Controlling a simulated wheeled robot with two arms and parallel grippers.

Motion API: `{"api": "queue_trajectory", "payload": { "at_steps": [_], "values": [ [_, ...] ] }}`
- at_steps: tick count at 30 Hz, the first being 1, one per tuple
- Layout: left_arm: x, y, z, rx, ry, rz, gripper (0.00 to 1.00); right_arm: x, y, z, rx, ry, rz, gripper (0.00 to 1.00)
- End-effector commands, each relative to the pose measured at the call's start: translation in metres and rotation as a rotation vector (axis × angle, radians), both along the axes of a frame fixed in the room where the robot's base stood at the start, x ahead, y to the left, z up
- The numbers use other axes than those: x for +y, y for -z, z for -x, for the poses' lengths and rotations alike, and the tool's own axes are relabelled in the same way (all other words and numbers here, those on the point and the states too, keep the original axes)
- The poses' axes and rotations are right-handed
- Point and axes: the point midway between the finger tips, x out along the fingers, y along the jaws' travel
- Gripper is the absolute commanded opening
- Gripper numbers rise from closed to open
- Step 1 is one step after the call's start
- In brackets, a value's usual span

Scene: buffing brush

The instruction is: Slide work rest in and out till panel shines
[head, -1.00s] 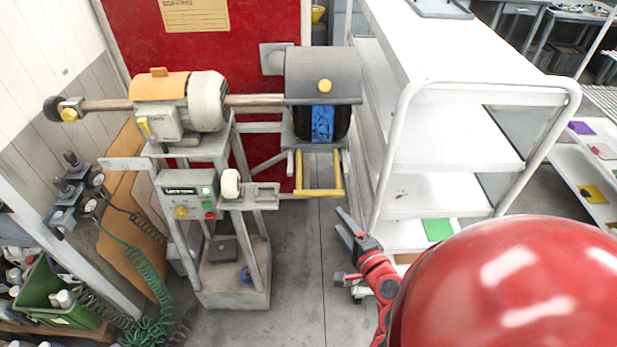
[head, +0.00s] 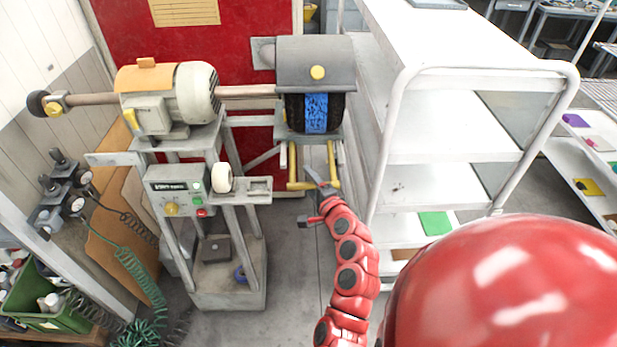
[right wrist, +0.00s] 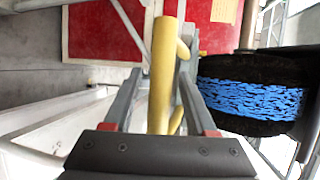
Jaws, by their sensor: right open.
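The work rest is a yellow U-shaped bar (head: 293,168) below the grey-hooded buffing wheel (head: 318,110). The wheel is black with a blue textured band (head: 316,112), which also shows in the right wrist view (right wrist: 250,99). My right gripper (head: 321,180) is open at the front bar of the yellow work rest. In the right wrist view the yellow bar (right wrist: 163,75) runs between the two spread fingers of my right gripper (right wrist: 158,100). I cannot tell whether either finger touches it. I cannot clearly make out a separate panel. My left gripper is not in view.
The buffing machine's motor (head: 170,95) and control box (head: 178,188) stand left of the work rest. A white shelf cart (head: 440,125) stands close on the right. Green coiled hoses (head: 140,275) hang at left.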

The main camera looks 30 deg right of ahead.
Motion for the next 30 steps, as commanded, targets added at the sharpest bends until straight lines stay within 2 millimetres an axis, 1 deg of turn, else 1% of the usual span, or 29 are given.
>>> {"api": "queue_trajectory", "payload": {
  "at_steps": [4, 12, 14, 15, 17, 21, 22, 30],
  "values": [
    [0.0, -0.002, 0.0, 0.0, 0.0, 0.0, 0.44, -0.0008, 0.0013, -0.0066, 0.001, -0.001, 0.0, 0.57],
    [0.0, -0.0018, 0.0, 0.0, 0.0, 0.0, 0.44, -0.001, 0.0022, -0.0072, 0.002, -0.001, 0.0, 0.57],
    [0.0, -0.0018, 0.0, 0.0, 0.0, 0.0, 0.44, -0.001, 0.0022, -0.0071, 0.002, -0.001, 0.0, 0.48],
    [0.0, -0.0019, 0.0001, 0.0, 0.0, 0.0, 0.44, -0.001, 0.0022, -0.0071, 0.002, -0.001, 0.0, 0.41],
    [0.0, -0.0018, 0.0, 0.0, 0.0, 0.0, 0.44, -0.001, 0.0022, -0.007, 0.002, -0.001, 0.0, 0.3],
    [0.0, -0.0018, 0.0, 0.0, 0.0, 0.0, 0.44, -0.0011, 0.0022, -0.007, 0.002, -0.001, 0.0, 0.05],
    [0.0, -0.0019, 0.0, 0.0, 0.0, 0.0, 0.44, -0.0011, 0.0022, -0.007, 0.002, 0.0, 0.0, 0.0],
    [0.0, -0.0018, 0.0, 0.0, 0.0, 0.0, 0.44, -0.0011, 0.0023, -0.0069, 0.002, 0.0, 0.0, 0.0]
  ]
}}
